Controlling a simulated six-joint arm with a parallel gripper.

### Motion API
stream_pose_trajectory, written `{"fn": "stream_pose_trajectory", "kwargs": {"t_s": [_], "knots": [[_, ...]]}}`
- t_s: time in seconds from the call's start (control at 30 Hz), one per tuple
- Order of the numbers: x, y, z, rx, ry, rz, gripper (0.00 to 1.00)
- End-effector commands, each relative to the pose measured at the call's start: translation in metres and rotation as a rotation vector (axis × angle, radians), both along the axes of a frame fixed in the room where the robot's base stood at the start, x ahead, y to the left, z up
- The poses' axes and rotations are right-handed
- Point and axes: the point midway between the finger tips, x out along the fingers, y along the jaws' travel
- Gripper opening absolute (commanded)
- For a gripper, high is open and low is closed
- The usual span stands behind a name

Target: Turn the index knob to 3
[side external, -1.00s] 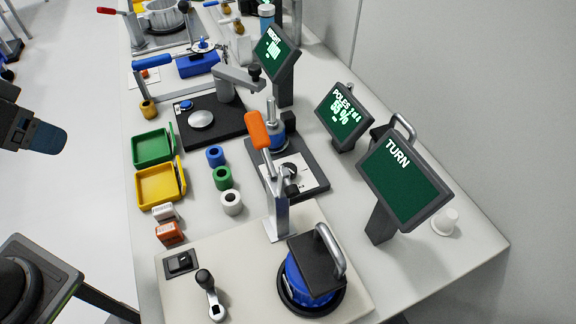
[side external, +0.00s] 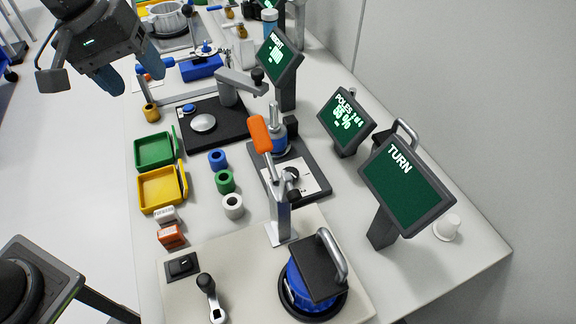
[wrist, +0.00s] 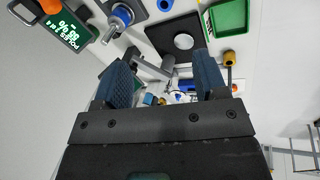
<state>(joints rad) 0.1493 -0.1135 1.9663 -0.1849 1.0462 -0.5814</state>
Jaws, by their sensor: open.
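A small black knob (side external: 292,174) sits on a white dial plate (side external: 308,181) on a dark grey base, beside the orange-handled lever (side external: 260,134). I take it for the index knob; its markings and setting are too small to read. My gripper (side external: 128,68) is open and empty, high at the upper left, well apart from the knob. In the wrist view my gripper (wrist: 165,80) shows both blue fingers spread with nothing held between them. The knob does not clearly show in the wrist view.
A poles screen (side external: 346,121) and a screen reading TURN (side external: 406,184) stand right of the knob. Blue, green and white rings (side external: 224,182) lie to its left, beyond them green (side external: 155,150) and yellow (side external: 160,188) trays. A black scale base (side external: 212,122) stands behind.

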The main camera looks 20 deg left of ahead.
Motion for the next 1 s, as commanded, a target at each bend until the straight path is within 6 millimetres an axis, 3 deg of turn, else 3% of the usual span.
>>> {"fn": "stream_pose_trajectory", "kwargs": {"t_s": [0.03,0.2,0.43,0.6,0.87,1.0], "knots": [[0.017,-0.013,-0.007,-0.027,0.051,0.041,0.66],[0.066,-0.059,-0.031,-0.108,0.216,0.215,0.66],[0.112,-0.120,-0.083,-0.161,0.428,0.433,0.66],[0.125,-0.146,-0.110,-0.170,0.519,0.528,0.66],[0.125,-0.157,-0.129,-0.168,0.547,0.557,0.66],[0.121,-0.165,-0.151,-0.168,0.547,0.557,0.66]]}}
